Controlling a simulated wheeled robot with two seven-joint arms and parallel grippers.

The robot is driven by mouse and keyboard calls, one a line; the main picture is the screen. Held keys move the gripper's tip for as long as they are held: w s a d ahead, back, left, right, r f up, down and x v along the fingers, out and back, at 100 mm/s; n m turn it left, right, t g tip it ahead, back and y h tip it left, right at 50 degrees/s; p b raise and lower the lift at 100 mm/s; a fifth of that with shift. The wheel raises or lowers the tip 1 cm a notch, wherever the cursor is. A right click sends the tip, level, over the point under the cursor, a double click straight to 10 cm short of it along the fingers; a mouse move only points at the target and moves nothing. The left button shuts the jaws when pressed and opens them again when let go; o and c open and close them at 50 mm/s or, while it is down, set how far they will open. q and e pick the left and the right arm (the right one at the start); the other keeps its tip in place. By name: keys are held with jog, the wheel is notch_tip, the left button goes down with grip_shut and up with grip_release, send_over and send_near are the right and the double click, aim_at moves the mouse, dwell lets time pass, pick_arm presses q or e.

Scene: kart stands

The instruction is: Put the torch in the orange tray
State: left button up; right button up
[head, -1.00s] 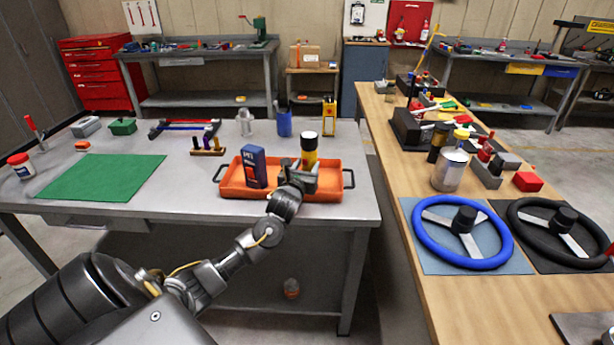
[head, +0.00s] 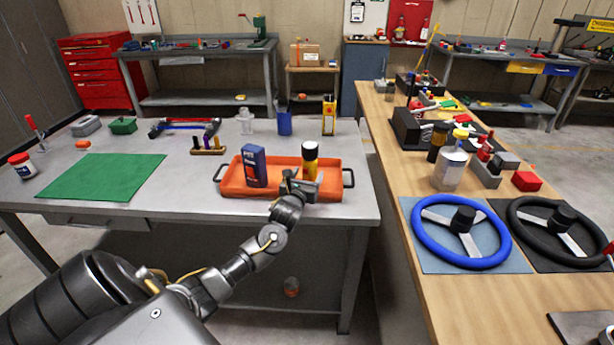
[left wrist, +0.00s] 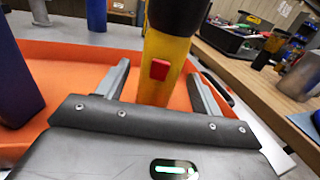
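The torch (head: 309,163), yellow with a black head, stands upright in the right part of the orange tray (head: 275,190) on the grey bench. In the left wrist view the torch (left wrist: 160,75) shows its red switch between the two fingers, with gaps beside it. My left gripper (head: 300,184) is open at the tray's front side, its fingers around the torch's lower body (left wrist: 162,92). The torch's base is hidden behind the gripper. The tray (left wrist: 75,75) spreads behind the fingers. My right gripper is not in view.
A dark blue box (head: 254,166) stands in the tray's left part. A wooden block with small pieces (head: 207,150) is left of the tray, and a blue cup (head: 284,124) and a yellow can (head: 329,118) stand behind it. A green mat (head: 100,177) lies clear.

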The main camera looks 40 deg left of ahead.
pick_arm(q)
jog(key=shift+r, duration=0.15)
jog(key=shift+s+d, duration=0.15)
jog(key=shift+s, duration=0.2)
jog(key=v, duration=1.1)
jog(key=shift+s, duration=0.15)
jog(key=shift+b, duration=0.3)
